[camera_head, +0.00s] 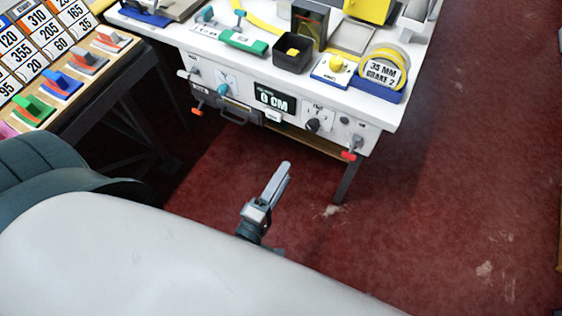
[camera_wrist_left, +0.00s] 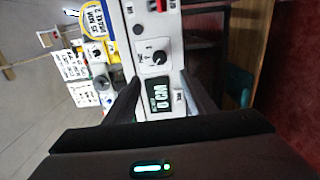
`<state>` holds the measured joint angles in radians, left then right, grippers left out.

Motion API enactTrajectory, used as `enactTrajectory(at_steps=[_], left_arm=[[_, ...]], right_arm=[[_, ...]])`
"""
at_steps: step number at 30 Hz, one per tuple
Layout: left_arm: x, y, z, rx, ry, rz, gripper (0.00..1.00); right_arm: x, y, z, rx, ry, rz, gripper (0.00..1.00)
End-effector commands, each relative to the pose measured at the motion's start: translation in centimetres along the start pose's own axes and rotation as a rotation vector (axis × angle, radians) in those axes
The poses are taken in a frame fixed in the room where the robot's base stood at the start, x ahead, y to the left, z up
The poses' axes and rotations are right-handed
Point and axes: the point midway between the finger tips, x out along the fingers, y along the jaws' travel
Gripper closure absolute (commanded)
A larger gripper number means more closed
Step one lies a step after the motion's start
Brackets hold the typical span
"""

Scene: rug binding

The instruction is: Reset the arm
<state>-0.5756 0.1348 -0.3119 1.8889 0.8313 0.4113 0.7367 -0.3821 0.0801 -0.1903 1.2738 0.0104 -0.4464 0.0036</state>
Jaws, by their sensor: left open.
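My left gripper (camera_head: 278,182) shows in the head view as two grey fingers, low over the red floor in front of the white bench (camera_head: 410,112). It is empty and apart from the bench. In the left wrist view the two dark fingers (camera_wrist_left: 163,92) stand apart with nothing between them. Beyond them lies the bench's front panel with a "0 CM" display (camera_wrist_left: 160,95) and a black knob (camera_wrist_left: 159,57). The display also shows in the head view (camera_head: 274,101). My right gripper is in neither view.
On the bench stand a yellow "35 MM BRAKE 2" tape roll (camera_head: 383,70), a black bin (camera_head: 292,54) and a green tool (camera_head: 243,42). A side table with number cards (camera_head: 38,50) and coloured clamps (camera_head: 60,84) is at left. The red floor (camera_head: 450,200) at right is clear.

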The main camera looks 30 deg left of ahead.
Motion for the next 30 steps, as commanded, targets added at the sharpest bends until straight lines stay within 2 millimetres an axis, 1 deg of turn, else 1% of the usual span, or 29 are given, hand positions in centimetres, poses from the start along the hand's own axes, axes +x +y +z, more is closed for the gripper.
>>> enactTrajectory(at_steps=[5,20,23,26,29,30], left_arm=[[-0.5,0.1,0.0,0.000,0.000,0.001,0.50],[-0.4,0.0,0.0,0.000,0.000,0.001,0.50],[-0.4,-0.3,0.1,0.015,-0.006,-0.006,0.50],[-0.3,-1.5,0.5,0.073,-0.030,-0.030,0.50],[-0.1,-4.1,1.4,0.191,-0.083,-0.081,0.50],[-0.1,-5.6,1.7,0.256,-0.112,-0.108,0.50]], right_arm=[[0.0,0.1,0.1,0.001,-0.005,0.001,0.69],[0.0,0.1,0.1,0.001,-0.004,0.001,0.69],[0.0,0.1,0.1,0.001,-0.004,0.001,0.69],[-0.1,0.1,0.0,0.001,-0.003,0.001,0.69],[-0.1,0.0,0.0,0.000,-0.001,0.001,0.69],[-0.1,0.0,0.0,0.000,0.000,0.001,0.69]])
